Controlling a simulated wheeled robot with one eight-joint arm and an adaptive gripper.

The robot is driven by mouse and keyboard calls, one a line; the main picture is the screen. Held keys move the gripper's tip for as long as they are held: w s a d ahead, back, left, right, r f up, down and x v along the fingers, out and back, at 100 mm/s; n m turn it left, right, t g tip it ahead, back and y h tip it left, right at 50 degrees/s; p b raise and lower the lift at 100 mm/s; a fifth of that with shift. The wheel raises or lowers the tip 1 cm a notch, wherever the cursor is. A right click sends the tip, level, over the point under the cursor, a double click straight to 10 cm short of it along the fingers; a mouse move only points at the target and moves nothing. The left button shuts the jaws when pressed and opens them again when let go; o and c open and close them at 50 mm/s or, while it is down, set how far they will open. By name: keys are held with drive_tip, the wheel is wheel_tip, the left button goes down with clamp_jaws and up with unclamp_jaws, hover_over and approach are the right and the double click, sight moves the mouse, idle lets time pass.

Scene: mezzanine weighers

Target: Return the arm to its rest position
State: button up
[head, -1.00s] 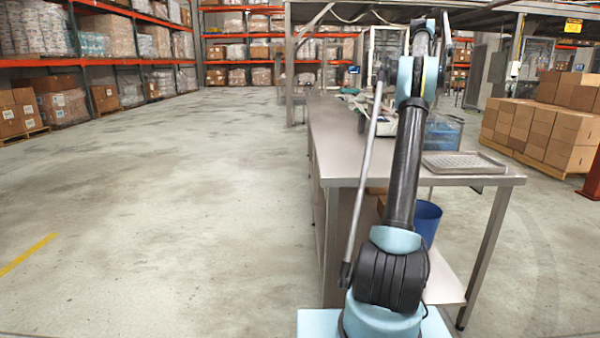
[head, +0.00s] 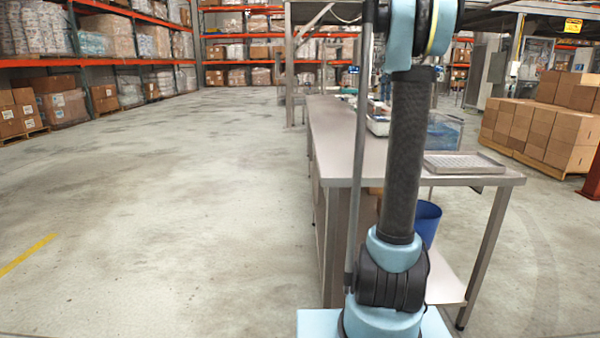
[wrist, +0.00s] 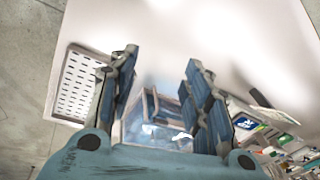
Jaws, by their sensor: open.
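My arm (head: 405,150) rises upright in front of the steel table in the head view, and its upper part runs out of the top of the picture. My gripper is outside the head view. In the wrist view my gripper (wrist: 160,85) is open, its two blue-and-grey fingers wide apart with nothing held between them. It points down over the pale table top (wrist: 190,40). A clear bin (wrist: 150,115) shows beyond and between the fingers.
The steel table (head: 345,145) stands beside my arm, with a perforated tray (head: 462,162) on its near right corner. A blue bucket (head: 427,220) is beneath. Stacked cartons (head: 540,125) stand at right. The floor (head: 170,220) at left is clear.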

drive_tip(key=s+a+f+n, duration=0.2)
drive_tip(key=s+a+f, duration=0.2)
drive_tip(key=s, duration=0.3)
drive_tip(key=s+a+f+n, duration=0.3)
drive_tip(key=s+f, duration=0.2)
drive_tip(key=s, duration=0.3)
drive_tip(key=s+a+f+n, duration=0.2)
drive_tip(key=s+a+f, duration=0.2)
drive_tip(key=s, duration=0.3)
drive_tip(key=s+a+f+n, duration=0.2)
drive_tip(key=s+f+n, duration=0.1)
drive_tip(key=s+f, duration=0.7)
drive_tip(key=s+a+f+n, duration=0.2)
drive_tip(key=s+f+n, duration=0.2)
drive_tip(key=s+f, duration=0.7)
wheel_tip(320, 180, down, 3)
drive_tip(key=shift+s+a+r+y, duration=0.15)
drive_tip(key=shift+s+a+y, duration=0.15)
drive_tip(key=shift+w, duration=0.1)
drive_tip(key=shift+w+f, duration=0.2)
drive_tip(key=shift+w, duration=0.15)
